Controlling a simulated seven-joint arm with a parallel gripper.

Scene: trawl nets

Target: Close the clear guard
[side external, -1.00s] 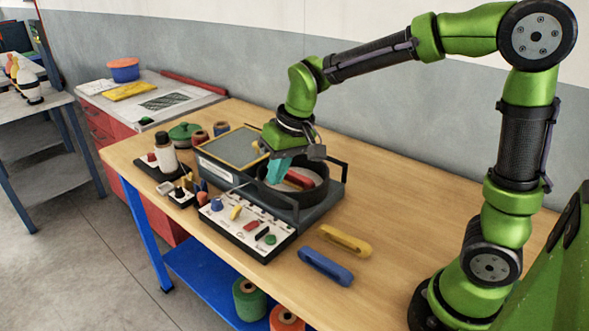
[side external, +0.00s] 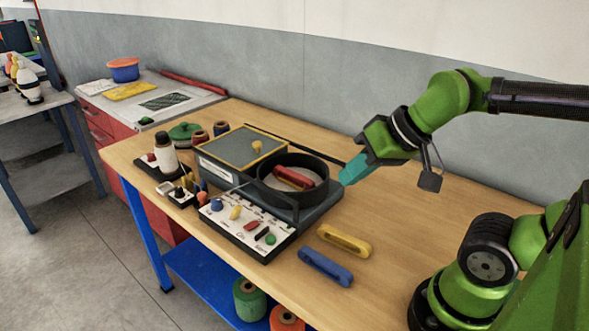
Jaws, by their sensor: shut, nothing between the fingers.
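I cannot make out the clear guard's transparent pane for certain. A dark, round-walled drum (side external: 262,186) stands on the grey machine base (side external: 322,208) with its top uncovered in this view. A red piece (side external: 293,178) lies inside it. A thin dark bar (side external: 318,152) runs behind the drum; whether it belongs to the guard I cannot tell. My gripper (side external: 350,175), with teal fingers, is shut and empty. It hangs to the right of the drum, apart from it.
A control board (side external: 235,238) with coloured knobs is in front. Yellow (side external: 344,240) and blue (side external: 326,267) handles lie on the table.

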